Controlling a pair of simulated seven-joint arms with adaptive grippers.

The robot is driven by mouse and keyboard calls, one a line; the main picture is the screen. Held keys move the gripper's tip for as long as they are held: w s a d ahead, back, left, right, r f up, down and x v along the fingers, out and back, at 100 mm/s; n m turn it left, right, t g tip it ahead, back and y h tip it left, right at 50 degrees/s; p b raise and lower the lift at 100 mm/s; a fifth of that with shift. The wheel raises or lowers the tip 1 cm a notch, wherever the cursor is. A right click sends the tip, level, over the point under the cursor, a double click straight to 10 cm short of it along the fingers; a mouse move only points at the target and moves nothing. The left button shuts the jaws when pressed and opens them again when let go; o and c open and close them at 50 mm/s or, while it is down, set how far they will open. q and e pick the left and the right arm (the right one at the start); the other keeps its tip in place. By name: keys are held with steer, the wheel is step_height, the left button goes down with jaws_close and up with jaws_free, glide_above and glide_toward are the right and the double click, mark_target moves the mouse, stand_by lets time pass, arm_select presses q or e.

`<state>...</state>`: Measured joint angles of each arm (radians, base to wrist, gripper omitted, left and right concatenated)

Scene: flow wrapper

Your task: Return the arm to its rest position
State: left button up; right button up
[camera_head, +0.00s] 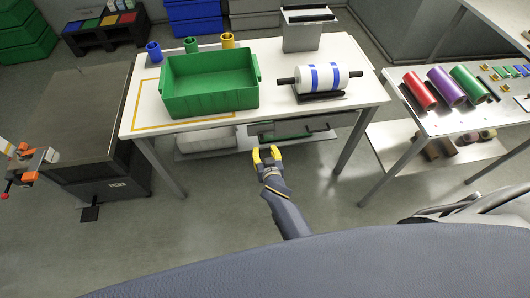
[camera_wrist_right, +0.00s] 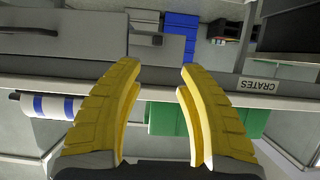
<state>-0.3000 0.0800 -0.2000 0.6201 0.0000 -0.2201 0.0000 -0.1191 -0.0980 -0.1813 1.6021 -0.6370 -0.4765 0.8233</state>
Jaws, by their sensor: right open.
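My right gripper (camera_head: 267,154) has yellow fingers and is in front of the table, below its front edge in the head view. In the right wrist view its two fingers (camera_wrist_right: 158,75) are spread apart with nothing between them. It touches no object that I can see. My right arm reaches up from the bottom of the head view to it. My left gripper is not in the head view.
The white table (camera_head: 350,60) ahead bears a green crate (camera_head: 212,104) and a white roll with blue bands (camera_head: 343,78). A drawer (camera_head: 293,128) is under its edge. A side table (camera_head: 455,121) with coloured rolls stands right. Floor between is clear.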

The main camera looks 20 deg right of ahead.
stand_by(0.6)
steer(key=s+f+n+g+y, duration=0.1)
steer(key=s+f+n+g, duration=0.1)
steer(key=s+f, duration=0.55)
steer(key=s+f+n+g, duration=0.15)
steer(key=s+f, duration=0.25)
steer(key=f, duration=0.6)
steer(key=s+f+n+g+y, duration=0.1)
steer(key=s+f+g, duration=0.1)
steer(key=s+f, duration=0.55)
steer(key=s+d+f+g, duration=0.2)
steer(key=s+f, duration=0.3)
steer(key=s, duration=0.6)
steer(key=s+d+f+g, duration=0.2)
steer(key=s+d+f, duration=0.3)
steer(key=s, duration=0.6)
steer(key=s+d+f+g, duration=0.2)
steer(key=s+d+f, duration=0.2)
steer(key=s, duration=0.7)
step_height(320, 180, down, 2)
steer(key=shift+s+d+f+h, duration=0.1)
steer(key=shift+s+d+h, duration=0.1)
steer(key=shift+h, duration=0.2)
steer(key=shift+g, duration=0.25)
